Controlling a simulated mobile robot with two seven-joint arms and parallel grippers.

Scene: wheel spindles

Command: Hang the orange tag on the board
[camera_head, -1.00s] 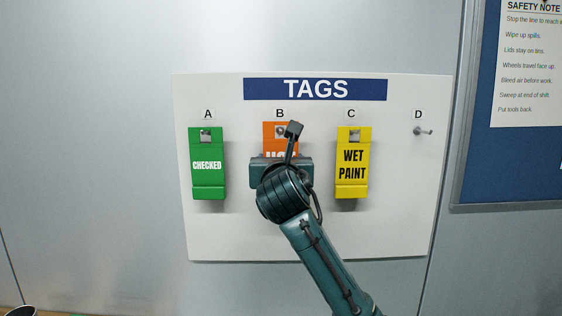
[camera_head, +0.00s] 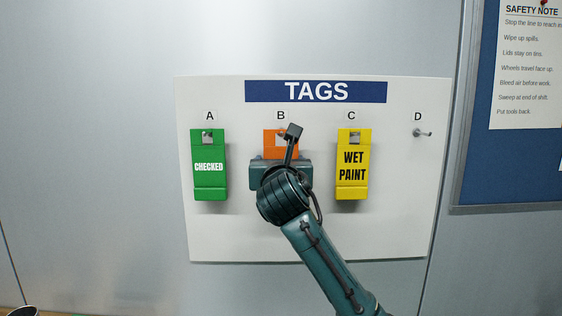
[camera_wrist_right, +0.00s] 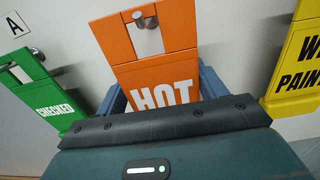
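The orange tag (camera_head: 273,145), lettered HOT in the right wrist view (camera_wrist_right: 150,70), is at the peg under letter B on the white TAGS board (camera_head: 230,235). In the wrist view the metal peg (camera_wrist_right: 146,20) shows through the tag's top hole. The tag's top is level with the tags beside it. My right gripper (camera_head: 281,172) is in front of its lower part and hides it in the head view. Its fingers (camera_wrist_right: 162,95) stand on both sides of the tag and look open. My left gripper is not in view.
A green CHECKED tag (camera_head: 209,178) hangs at A, and a yellow WET PAINT tag (camera_head: 352,187) hangs at C, close on either side of my gripper. Peg D (camera_head: 424,133) is bare. A blue notice board (camera_head: 510,170) is at the right.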

